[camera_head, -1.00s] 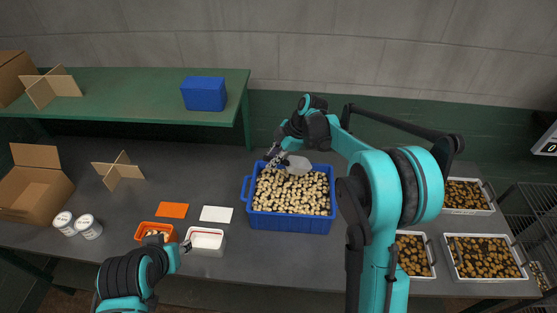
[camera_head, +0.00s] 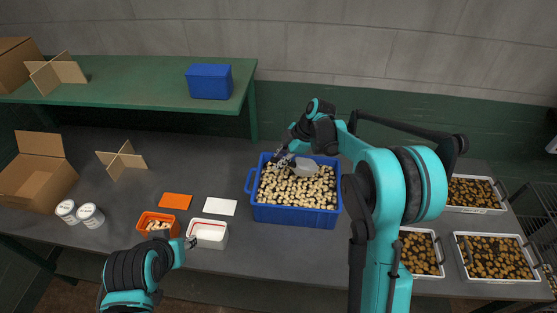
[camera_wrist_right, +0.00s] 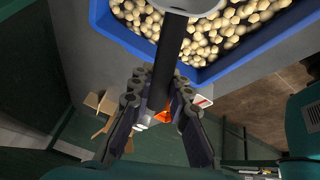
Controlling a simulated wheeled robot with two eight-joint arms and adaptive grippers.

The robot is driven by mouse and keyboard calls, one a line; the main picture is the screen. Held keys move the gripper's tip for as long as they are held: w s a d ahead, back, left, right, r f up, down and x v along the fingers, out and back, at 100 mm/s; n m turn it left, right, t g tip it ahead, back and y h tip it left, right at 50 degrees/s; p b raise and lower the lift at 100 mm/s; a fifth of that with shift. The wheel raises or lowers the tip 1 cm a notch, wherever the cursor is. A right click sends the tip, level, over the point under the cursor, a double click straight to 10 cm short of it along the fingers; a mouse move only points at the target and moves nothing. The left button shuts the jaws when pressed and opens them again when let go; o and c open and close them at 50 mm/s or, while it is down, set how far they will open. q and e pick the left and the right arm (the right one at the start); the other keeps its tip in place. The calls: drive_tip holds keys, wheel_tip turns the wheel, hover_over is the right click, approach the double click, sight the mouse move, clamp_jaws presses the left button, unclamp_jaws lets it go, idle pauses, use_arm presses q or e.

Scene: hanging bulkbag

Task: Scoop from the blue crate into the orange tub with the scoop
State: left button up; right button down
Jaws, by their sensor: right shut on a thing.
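The blue crate (camera_head: 295,217) stands mid-table, filled with pale rounded pieces; its rim also shows in the wrist view (camera_wrist_right: 133,44). My right gripper (camera_head: 281,158) is at the crate's back left and shut on the scoop's dark handle (camera_wrist_right: 173,50). The scoop's grey head (camera_head: 304,168) is over the pieces near the crate's back; I cannot tell how deep it sits or what it holds. The orange tub (camera_head: 146,234), with some pale pieces inside, stands left of the crate. My left gripper (camera_head: 190,242) is beside the white tub; its fingers are too small to read.
A white tub (camera_head: 208,241) stands between the orange tub and the crate. Orange (camera_head: 175,201) and white (camera_head: 219,206) flat sheets lie behind. Two white jars (camera_head: 90,215) and an open carton (camera_head: 42,180) are left. White trays (camera_head: 497,270) of brown pieces stand right.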

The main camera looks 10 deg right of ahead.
wheel_tip(320, 180, down, 9)
drive_tip(key=d+b, duration=0.2)
drive_tip(key=b, duration=0.3)
drive_tip(key=shift+w+d+r, duration=0.15)
drive_tip(key=shift+d+r, duration=0.05)
drive_tip(key=shift+d, duration=0.1)
idle(0.7)
idle(1.1)
drive_tip(key=p, duration=0.3)
drive_tip(key=shift+r, duration=0.15)
